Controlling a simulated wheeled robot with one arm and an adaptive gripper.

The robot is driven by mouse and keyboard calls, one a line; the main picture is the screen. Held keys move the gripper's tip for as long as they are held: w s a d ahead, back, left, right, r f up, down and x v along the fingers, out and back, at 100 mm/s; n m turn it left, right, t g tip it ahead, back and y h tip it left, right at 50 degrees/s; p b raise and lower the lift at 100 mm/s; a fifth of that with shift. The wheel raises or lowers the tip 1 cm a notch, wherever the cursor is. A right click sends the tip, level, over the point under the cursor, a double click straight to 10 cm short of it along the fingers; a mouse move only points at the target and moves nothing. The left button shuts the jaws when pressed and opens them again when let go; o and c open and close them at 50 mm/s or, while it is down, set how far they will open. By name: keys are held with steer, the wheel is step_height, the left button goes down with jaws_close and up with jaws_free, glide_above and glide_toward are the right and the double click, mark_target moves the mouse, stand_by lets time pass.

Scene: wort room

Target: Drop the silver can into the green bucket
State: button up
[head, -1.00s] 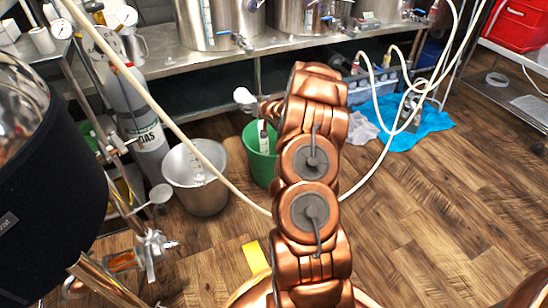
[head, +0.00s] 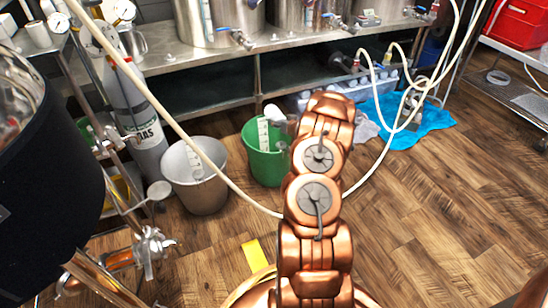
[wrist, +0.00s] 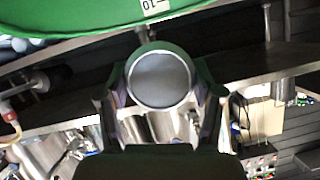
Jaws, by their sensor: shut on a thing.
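The silver can (wrist: 160,82) is held between the two fingers of my gripper (wrist: 162,98), its round end facing the wrist camera. The green bucket (head: 264,168) stands on the floor below the steel bench, with a white scale strip inside. Part of its green side (wrist: 60,20) fills the upper left of the wrist view, close to the can. In the head view my arm covers most of my gripper. A small pale shape shows above the bucket's right rim, but I cannot tell whether it is the can.
A grey bucket (head: 197,182) stands left of the green one. A gas cylinder (head: 143,130) and the steel bench (head: 200,62) stand behind. A blue cloth (head: 412,122) lies to the right. The wooden floor at right is clear.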

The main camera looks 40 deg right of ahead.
steer(key=shift+f+b, duration=1.65)
steer(key=shift+f, duration=0.4)
steer(key=o, duration=0.9)
steer(key=v, duration=1.2)
